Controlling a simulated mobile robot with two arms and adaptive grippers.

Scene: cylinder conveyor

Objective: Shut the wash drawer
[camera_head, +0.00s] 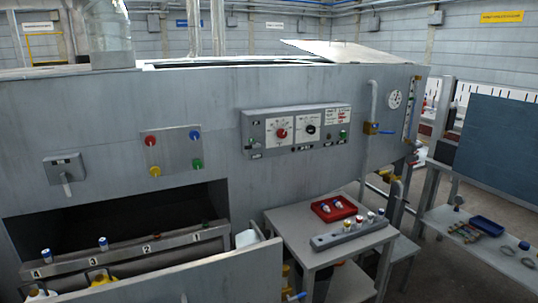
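The wash drawer stands open at the lower left of the head view. Its grey front panel (205,278) is pulled out from a dark opening (150,215) in the big grey machine. Blue-and-white capped pieces stand at the 4 and 3 marks. Yellow items (101,278) and a white item (247,238) show behind the front panel. The drawer's lower front is cut off by the picture edge. Neither of my grippers shows in this view.
Right of the drawer stands a grey table (290,218) with a red tray (335,208) and a grey rack (350,234) of capped cylinders. Yellow fittings and a blue valve handle (295,296) sit near the panel's right end. A bench with a blue tray (486,225) is farther right.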

